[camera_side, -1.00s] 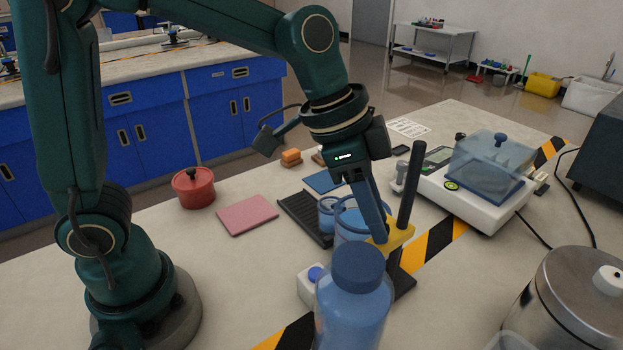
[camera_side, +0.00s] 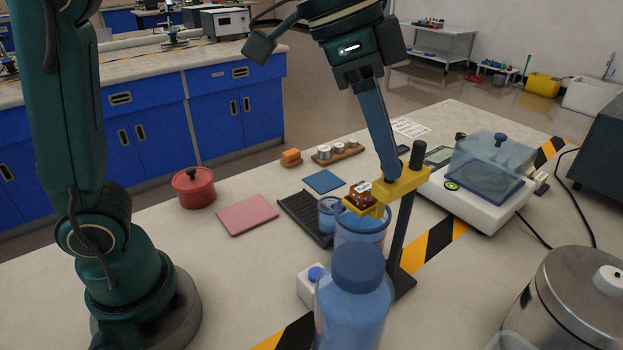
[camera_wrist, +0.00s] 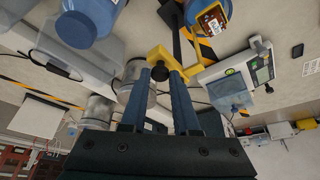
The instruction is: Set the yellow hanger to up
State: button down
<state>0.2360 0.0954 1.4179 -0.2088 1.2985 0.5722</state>
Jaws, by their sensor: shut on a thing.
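The yellow hanger (camera_side: 407,182) sits high on a dark upright post (camera_side: 402,232). Its arm reaches left, and a small brown-red block with a white label (camera_side: 359,195) is at its left end. The hanger also shows in the wrist view (camera_wrist: 165,60), with the labelled block (camera_wrist: 212,17) at upper right. My gripper (camera_side: 390,178) comes down from above and is shut on the hanger near the post. It also shows in the wrist view (camera_wrist: 166,78), its blue fingers on either side of the hanger's dark knob. A clear blue beaker (camera_side: 362,228) stands below the block.
A blue bottle (camera_side: 355,300) stands in front of the post. A white balance with a clear cover (camera_side: 490,165) is at right, and a metal pot (camera_side: 575,305) is at front right. A white box with a blue button (camera_side: 312,283) is left of the bottle. The left table has free room.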

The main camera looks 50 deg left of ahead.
jog(key=shift+r, duration=0.35)
jog(key=c, duration=0.7)
grip_release()
jog(key=shift+f, duration=0.1)
jog(key=shift+o, duration=0.2)
jog(key=shift+v, duration=2.6)
jog(key=s+a+f+n+t+y, duration=0.1)
jog(key=s+a+f+n+t, duration=0.15)
jog(key=s+a, duration=0.3)
jog(key=s+a+f+n+y, duration=0.1)
jog(key=s+a+f+n, duration=0.1)
jog(key=f, duration=0.3)
jog(key=s+a+f+n+y, duration=0.1)
jog(key=s+a+f+n, duration=0.1)
jog(key=f, duration=0.4)
jog(key=shift+s+f+n, duration=0.2)
jog(key=shift+s+n, duration=0.3)
jog(key=shift+n, duration=0.75)
